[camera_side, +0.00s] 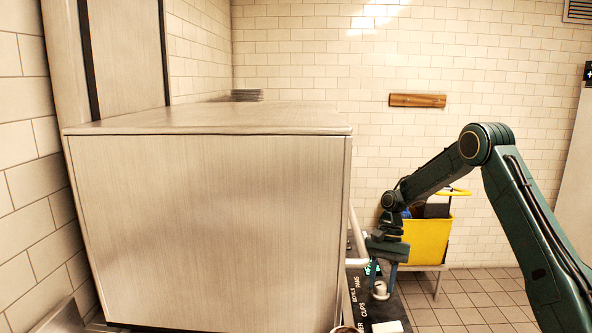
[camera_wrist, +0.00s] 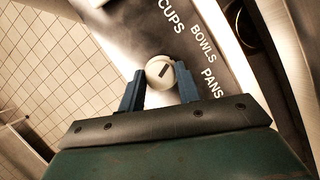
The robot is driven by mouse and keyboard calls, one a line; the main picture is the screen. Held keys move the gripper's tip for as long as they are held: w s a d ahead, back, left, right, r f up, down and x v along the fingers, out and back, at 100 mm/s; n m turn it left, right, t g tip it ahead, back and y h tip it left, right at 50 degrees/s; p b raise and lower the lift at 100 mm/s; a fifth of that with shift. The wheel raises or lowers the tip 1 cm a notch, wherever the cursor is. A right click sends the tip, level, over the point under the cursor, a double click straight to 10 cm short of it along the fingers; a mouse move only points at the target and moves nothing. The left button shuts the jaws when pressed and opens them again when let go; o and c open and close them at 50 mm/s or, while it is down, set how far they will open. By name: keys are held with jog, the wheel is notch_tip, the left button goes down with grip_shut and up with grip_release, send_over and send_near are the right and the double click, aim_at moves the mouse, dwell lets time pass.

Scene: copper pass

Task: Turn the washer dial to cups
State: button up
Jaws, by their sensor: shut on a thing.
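The washer dial (camera_wrist: 158,78) is a small cream round knob with a short dark slanted mark on its face. My gripper (camera_wrist: 160,84) has one blue finger on each side of it and is shut on it. In the side view the dial (camera_side: 380,292) sits under my gripper (camera_side: 382,284) at the dark panel. The label CUPS (camera_wrist: 171,15), then BOWLS (camera_wrist: 203,42) and PANS (camera_wrist: 211,82), run along the panel beside the dial. I cannot tell which label the mark points to.
The large steel washer hood (camera_side: 210,220) stands left of my gripper, with a pale bar (camera_side: 356,235) along its edge. A wooden strip (camera_side: 417,100) is on the wall.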

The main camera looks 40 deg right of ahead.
jog(key=o, duration=1)
jog(key=shift+c, duration=0.2)
jog(key=v, duration=1.1)
jog(key=shift+r, duration=0.3)
jog(key=shift+d+r, duration=0.2)
